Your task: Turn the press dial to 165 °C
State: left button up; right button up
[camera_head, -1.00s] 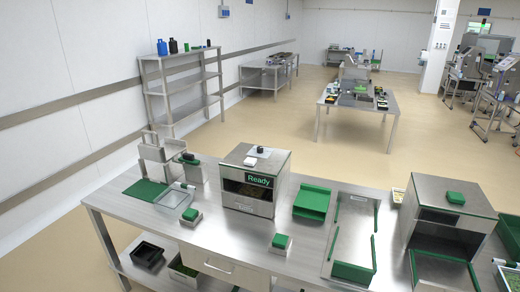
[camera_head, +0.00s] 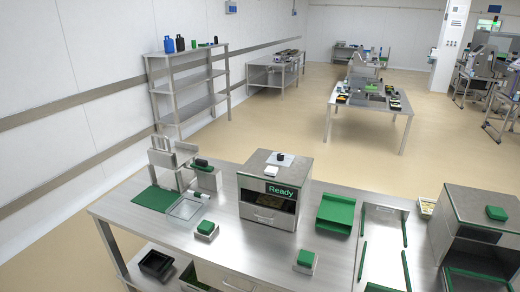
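A steel box-shaped machine (camera_head: 268,215) stands on the front table, with a lit display (camera_head: 280,190) reading "Ready" in green letters. On its top is a pale plate (camera_head: 281,160) with a small dark part on it; I cannot tell whether that is the dial. No temperature figure is legible. Another steel machine (camera_head: 480,215) with a green block (camera_head: 496,213) on top stands at the right. Neither of my grippers is in view.
The steel table (camera_head: 150,221) carries a green mat (camera_head: 156,199), a clear tray (camera_head: 186,208), a green open holder (camera_head: 336,212) and small green-topped blocks (camera_head: 306,258). A shelf rack (camera_head: 188,87) stands by the left wall. Open floor lies behind the table.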

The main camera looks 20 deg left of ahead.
aim_at(281, 157)
jog(key=i+j+u, duration=0.2)
jog(key=j, duration=0.3)
jog(key=i+j+u, duration=0.2)
jog(key=i+j, duration=0.25)
